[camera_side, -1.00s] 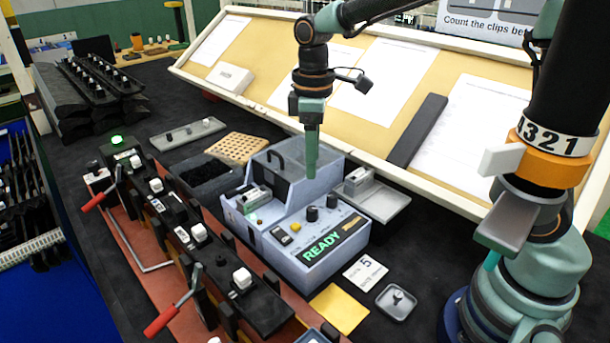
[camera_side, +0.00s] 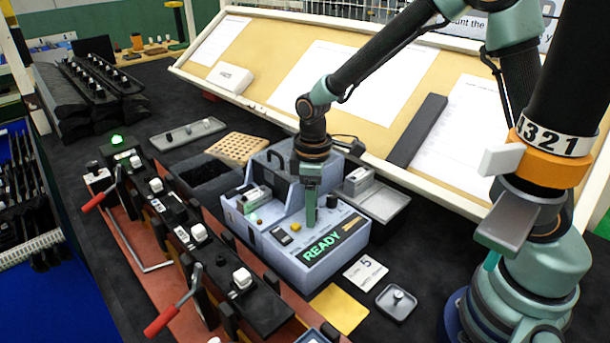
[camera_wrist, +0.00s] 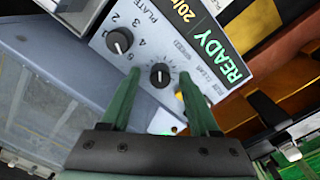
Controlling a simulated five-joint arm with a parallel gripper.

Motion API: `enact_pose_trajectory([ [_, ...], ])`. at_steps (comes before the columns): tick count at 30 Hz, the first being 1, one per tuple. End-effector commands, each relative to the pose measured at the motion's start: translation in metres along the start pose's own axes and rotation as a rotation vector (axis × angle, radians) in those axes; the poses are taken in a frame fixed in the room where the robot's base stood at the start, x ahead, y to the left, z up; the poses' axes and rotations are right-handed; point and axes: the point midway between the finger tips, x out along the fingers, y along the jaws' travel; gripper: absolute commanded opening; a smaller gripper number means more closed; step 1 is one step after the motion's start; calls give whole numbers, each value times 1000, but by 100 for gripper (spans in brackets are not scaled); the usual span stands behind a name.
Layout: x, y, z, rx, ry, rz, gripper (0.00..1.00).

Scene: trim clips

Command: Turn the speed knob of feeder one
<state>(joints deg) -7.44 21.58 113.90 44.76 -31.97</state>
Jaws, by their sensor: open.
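The blue-grey feeder box (camera_side: 285,268) has a sloped panel with a lit green READY display (camera_side: 322,246). Two black knobs sit on it. One knob (camera_wrist: 160,75) with a white pointer line lies between my open fingers in the wrist view, with a gap on each side. The other knob (camera_wrist: 119,40), beside numbers and the word PLATE, is outside the fingers; it also shows in the side view (camera_side: 333,201). My gripper (camera_side: 309,222) points down at the panel, hiding the nearer knob there.
A yellow button (camera_side: 296,227) and a small switch (camera_side: 281,237) are on the same panel. A grey tray (camera_side: 385,208) stands at the box's right. A rail with clamps and red-handled levers (camera_side: 160,322) runs along the left. A raised tan board (camera_side: 290,60) stands behind.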

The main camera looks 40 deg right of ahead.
Motion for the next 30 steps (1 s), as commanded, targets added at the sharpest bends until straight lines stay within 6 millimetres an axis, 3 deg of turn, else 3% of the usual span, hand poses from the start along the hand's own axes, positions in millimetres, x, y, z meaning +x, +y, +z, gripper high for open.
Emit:
enact_pose_trajectory([
  [4,0,0,0,0,0,0,58],
  [6,0,0,0,0,0,0,31],
  [9,0,0,0,0,0,0,0],
  [15,-1,0,0,25,0,0,0],
  [30,-1,0,0,376,3,1,0],
])
